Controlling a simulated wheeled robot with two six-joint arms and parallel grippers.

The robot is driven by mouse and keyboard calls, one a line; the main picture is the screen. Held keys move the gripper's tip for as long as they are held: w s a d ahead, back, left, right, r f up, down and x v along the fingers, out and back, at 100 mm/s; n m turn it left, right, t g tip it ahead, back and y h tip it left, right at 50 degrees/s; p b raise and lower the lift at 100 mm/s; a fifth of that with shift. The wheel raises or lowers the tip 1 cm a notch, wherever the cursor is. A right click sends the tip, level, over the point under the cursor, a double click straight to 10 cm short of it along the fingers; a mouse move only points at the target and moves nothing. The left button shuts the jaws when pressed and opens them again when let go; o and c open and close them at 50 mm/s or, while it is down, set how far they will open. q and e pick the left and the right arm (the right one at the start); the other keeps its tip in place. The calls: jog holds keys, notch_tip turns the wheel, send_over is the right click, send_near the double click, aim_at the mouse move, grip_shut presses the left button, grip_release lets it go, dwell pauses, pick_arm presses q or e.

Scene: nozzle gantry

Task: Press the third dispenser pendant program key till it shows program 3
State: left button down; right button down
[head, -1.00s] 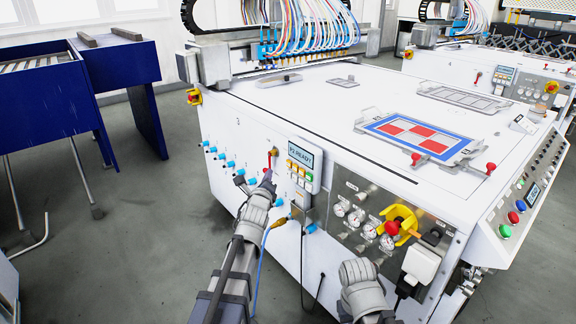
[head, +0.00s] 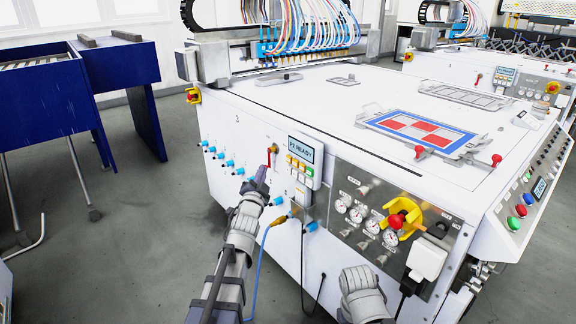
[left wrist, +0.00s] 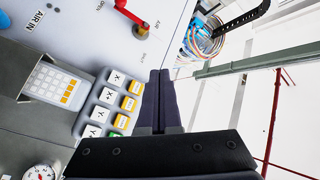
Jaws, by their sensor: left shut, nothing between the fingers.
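The dispenser pendant (head: 303,150) sits on the front face of the white machine. Its display reads "P2 READY". Yellow, white and green keys (head: 299,165) lie below the display. The keys also show in the left wrist view (left wrist: 108,100), with X and Y on white ones; the display is not seen there. My left gripper (head: 263,172) is just left of the pendant, shut and empty. In the left wrist view its fingers (left wrist: 158,88) stand right of the key block, apparently clear of the keys. Of my right arm only a grey link shows at the bottom.
A red lever (head: 271,154) stands close to my left fingertips and shows in the left wrist view (left wrist: 130,14). Blue fittings (head: 228,163) line the panel at left. Gauges (head: 357,214) and a red-yellow switch (head: 399,219) are at right. Open floor lies left.

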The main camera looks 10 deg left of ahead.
aim_at(289, 159)
pick_arm(q)
jog(key=n+b, duration=0.1)
jog(key=n, duration=0.4)
jog(key=s+a+n+t+b, duration=0.1)
jog(key=n, duration=0.4)
jog(key=n+t+b, duration=0.1)
jog(key=n, duration=0.4)
jog(key=shift+s+a+f+h+b, duration=0.2)
jog(key=shift+s+h+b, duration=0.1)
jog(key=shift+s+b, duration=0.1)
jog(key=shift+w+d, duration=0.1)
jog(key=w+d, duration=0.5)
jog(key=w, duration=0.1)
jog(key=shift+w+d, duration=0.25)
jog(key=shift+w, duration=0.1)
dwell(1.4)
jog(key=shift+w+d, duration=0.25)
jog(key=shift+w, duration=0.05)
